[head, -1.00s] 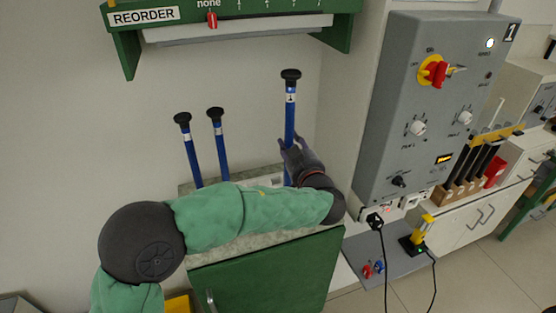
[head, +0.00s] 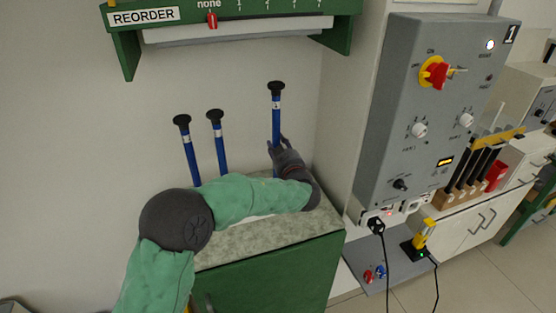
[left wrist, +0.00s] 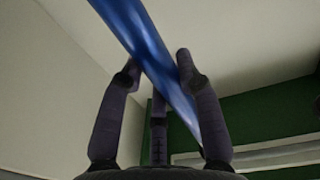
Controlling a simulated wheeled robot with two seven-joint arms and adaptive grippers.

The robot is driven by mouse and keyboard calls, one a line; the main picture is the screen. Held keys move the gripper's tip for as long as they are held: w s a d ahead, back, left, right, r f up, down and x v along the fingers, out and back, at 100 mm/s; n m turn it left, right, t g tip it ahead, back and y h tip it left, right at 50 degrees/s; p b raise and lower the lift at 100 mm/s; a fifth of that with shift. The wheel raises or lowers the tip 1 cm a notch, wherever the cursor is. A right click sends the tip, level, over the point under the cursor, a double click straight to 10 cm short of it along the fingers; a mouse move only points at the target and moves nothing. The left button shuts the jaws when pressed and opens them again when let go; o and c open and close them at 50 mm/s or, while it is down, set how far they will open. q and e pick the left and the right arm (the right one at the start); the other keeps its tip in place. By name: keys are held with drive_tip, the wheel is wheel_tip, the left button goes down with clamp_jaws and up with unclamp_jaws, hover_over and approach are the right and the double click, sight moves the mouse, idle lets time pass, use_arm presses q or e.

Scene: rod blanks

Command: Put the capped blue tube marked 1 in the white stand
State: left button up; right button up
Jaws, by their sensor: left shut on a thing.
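The capped blue tube (head: 276,121) has a black cap and a white label that appears to read 1. It stands nearly upright at the back of the counter. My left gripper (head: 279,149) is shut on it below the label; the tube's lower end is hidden. In the left wrist view the blue tube (left wrist: 148,50) runs slantwise between the fingers of my left gripper (left wrist: 158,75). I cannot make out the white stand; my forearm covers much of the counter's back. My right gripper is not in view.
Two other black-capped blue tubes, one at far left (head: 190,150) and one beside it (head: 219,145), stand behind my arm, their feet hidden. The counter (head: 290,232) is clear at front right. A grey control box (head: 430,110) stands to the right; a green shelf (head: 125,45) hangs above.

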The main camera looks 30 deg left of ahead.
use_arm(q)
wheel_tip(320, 180, down, 5)
drive_tip(key=shift+w+a+f+b, duration=0.15)
drive_tip(key=shift+f+b, duration=0.05)
drive_tip(key=shift+b, duration=0.25)
drive_tip(key=shift+f+b, duration=0.15)
drive_tip(key=shift+b, duration=0.25)
drive_tip(key=o, duration=1.1)
drive_tip(key=shift+o, duration=0.2)
